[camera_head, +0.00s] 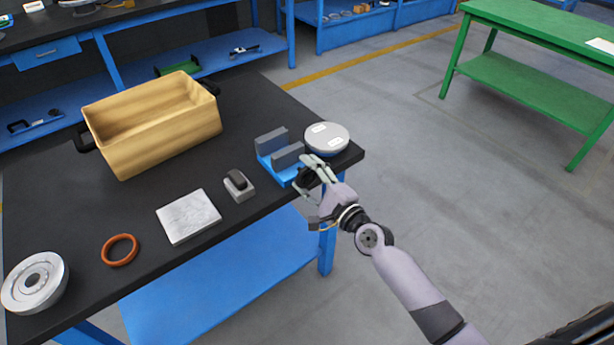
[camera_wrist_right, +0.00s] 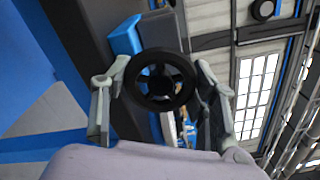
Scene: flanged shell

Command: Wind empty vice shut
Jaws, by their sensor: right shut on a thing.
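The vice (camera_head: 278,157) has a blue body and two grey jaws, and sits near the right corner of the black workbench. Its jaws stand apart with an empty gap between them. My right gripper (camera_head: 312,177) is at the vice's front end, shut on the black handwheel. In the right wrist view the handwheel (camera_wrist_right: 160,80) is a spoked black ring between my two fingers (camera_wrist_right: 160,88), with the blue vice body (camera_wrist_right: 126,36) behind it. In the head view my fingers partly hide the wheel. My left gripper is not in view.
A round grey-white disc (camera_head: 327,138) stands close beside the vice. A small grey block with a black top (camera_head: 239,184), a metal plate (camera_head: 189,216), an orange ring (camera_head: 119,250), a flanged metal part (camera_head: 36,283) and a wooden box (camera_head: 155,133) lie further left.

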